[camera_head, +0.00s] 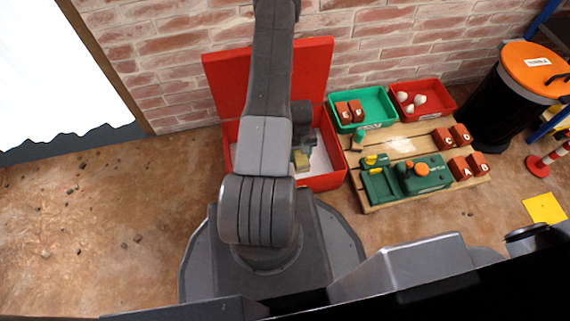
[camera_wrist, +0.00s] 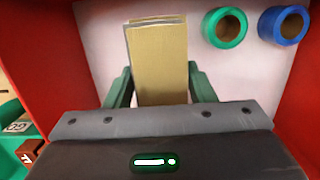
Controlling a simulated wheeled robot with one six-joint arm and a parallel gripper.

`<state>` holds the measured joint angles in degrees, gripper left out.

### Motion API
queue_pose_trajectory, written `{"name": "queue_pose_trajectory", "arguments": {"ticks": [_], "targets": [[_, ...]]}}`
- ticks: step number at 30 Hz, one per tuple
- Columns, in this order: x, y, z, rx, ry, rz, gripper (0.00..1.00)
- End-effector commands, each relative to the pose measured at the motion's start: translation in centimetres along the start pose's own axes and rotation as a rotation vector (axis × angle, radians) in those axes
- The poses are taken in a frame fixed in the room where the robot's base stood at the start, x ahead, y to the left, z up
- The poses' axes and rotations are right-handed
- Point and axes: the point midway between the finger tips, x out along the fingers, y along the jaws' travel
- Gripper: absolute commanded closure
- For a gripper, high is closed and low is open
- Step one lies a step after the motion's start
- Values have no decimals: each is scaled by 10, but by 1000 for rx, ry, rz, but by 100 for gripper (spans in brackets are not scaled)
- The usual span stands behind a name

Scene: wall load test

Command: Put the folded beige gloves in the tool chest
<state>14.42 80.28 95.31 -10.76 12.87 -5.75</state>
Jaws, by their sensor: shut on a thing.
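The folded beige gloves (camera_wrist: 158,65) show in the wrist view as a flat tan bundle between the two green fingers of my gripper (camera_wrist: 160,88). My gripper is shut on them. In the head view the gloves (camera_head: 302,162) are a small tan patch over the open red tool chest (camera_head: 322,182), partly hidden by my arm. The chest's red lid (camera_head: 313,68) stands up against the wall. In the wrist view the chest's red walls (camera_wrist: 30,45) surround a pale floor (camera_wrist: 98,40). I cannot tell whether the gloves touch that floor.
A green tape roll (camera_wrist: 224,27) and a blue tape roll (camera_wrist: 284,25) lie on the chest floor. A green bin (camera_head: 341,126) and red bin (camera_head: 440,104) stand behind.

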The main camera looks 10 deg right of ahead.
Motion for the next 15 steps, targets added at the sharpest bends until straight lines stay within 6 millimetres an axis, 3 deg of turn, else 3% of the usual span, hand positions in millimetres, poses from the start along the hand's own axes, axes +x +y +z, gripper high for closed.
{"name": "queue_pose_trajectory", "arguments": {"ticks": [9,15], "targets": [[56,0,-6,0,-2,-1,74],[74,0,-10,1,0,0,74]]}}
